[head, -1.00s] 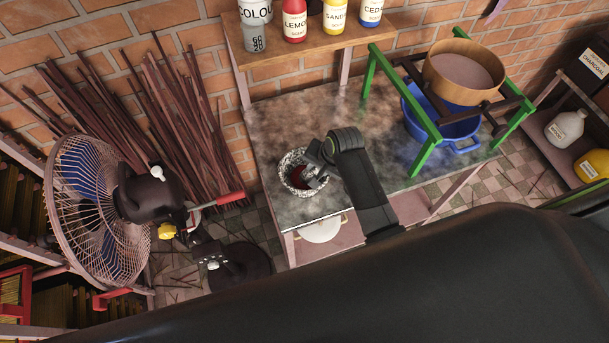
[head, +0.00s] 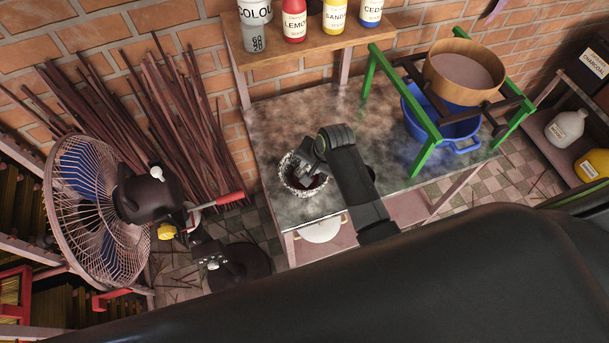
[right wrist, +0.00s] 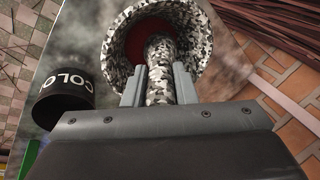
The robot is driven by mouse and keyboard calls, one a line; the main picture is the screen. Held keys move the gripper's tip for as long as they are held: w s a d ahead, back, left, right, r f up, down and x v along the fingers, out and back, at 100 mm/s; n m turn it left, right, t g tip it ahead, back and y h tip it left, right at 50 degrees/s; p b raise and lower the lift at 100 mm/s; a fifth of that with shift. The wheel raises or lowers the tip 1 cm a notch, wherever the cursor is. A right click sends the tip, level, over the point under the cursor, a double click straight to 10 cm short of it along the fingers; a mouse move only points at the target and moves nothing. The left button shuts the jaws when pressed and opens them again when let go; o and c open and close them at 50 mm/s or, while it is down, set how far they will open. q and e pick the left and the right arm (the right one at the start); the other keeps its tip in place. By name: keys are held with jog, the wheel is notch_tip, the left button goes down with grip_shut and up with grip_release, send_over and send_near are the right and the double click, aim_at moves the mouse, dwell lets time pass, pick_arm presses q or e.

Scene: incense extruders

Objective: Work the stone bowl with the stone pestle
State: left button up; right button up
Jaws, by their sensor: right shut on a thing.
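The stone bowl (head: 286,183), speckled black and white, stands upright on the table near its front left corner. It also shows in the right wrist view (right wrist: 115,62), with dark red inside. My right gripper (head: 311,163) is over the bowl, and the right wrist view shows its fingers (right wrist: 158,86) shut around the speckled stone pestle (right wrist: 160,60). The pestle's far end is down inside the bowl. In the head view my gripper hides most of the pestle. My left gripper is in neither view.
A dark container marked COLO (right wrist: 62,97) stands near the bowl in the right wrist view. A green frame (head: 425,125) with a wooden sieve (head: 433,70) over a blue basin (head: 465,132) is at the right. A shelf (head: 330,40) with bottles is behind; a fan (head: 90,210) stands left.

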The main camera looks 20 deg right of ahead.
jog(key=shift+s+a, duration=0.25)
jog(key=shift+s, duration=0.15)
jog(key=shift+s+d, duration=0.3)
jog(key=shift+s, duration=0.15)
jog(key=shift+d, duration=0.6)
jog(key=shift+w+a+r, duration=0.1)
jog(key=shift+w+r, duration=0.05)
jog(key=shift+r, duration=1.55)
jog(key=shift+w+a+r, duration=0.1)
jog(key=shift+w+r, duration=0.1)
jog(key=shift+r, duration=1.55)
jog(key=shift+w+a+r, duration=0.1)
jog(key=shift+w+r, duration=0.05)
jog(key=shift+r, duration=1.55)
